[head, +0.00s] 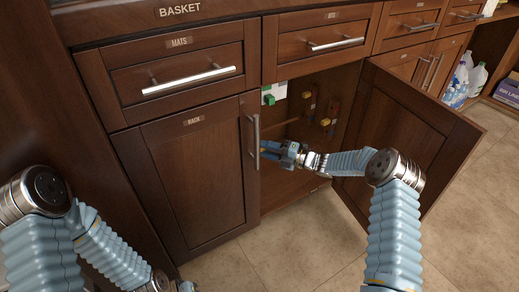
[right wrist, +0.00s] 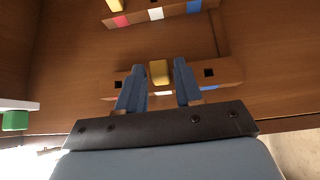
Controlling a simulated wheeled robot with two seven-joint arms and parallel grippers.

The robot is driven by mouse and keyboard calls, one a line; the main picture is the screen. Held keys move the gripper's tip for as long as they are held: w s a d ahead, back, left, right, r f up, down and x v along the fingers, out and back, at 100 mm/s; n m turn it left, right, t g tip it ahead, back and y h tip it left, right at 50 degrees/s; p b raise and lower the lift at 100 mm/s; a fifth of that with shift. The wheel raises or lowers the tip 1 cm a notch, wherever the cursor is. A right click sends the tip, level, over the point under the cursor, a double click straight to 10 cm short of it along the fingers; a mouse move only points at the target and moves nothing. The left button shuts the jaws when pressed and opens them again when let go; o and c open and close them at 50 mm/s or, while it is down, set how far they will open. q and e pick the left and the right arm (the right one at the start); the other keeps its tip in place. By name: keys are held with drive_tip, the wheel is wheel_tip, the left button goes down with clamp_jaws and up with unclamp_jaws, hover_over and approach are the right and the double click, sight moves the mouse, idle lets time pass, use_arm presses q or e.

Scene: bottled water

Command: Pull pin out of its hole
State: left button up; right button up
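My right gripper (head: 268,150) reaches into the open cabinet. In the right wrist view its two blue fingers (right wrist: 159,85) are apart, one on each side of a yellow pin (right wrist: 158,72), with a narrow gap on each side. The pin sits in a wooden bar (right wrist: 225,70) that has dark square holes left and right of it and coloured marks, partly hidden by the fingers. In the head view, yellow pins show on two wooden bars inside the cabinet, one upper (head: 308,94) and one lower (head: 325,122). My left gripper is barely visible at the bottom edge, its fingers unclear.
A second bar (right wrist: 175,10) has pink, white and blue marks and a yellow pin (right wrist: 114,5). A green block (right wrist: 15,120) is at a white panel on the left. The open cabinet door (head: 415,125) stands right of my right gripper, the closed RACK door (head: 195,170) left.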

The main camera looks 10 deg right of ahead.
clamp_jaws()
drive_tip(key=p+v, duration=0.2)
drive_tip(key=v, duration=0.5)
drive_tip(key=shift+s+a+p, duration=0.2)
drive_tip(key=shift+s+p, duration=0.15)
drive_tip(key=shift+p, duration=0.05)
idle(0.8)
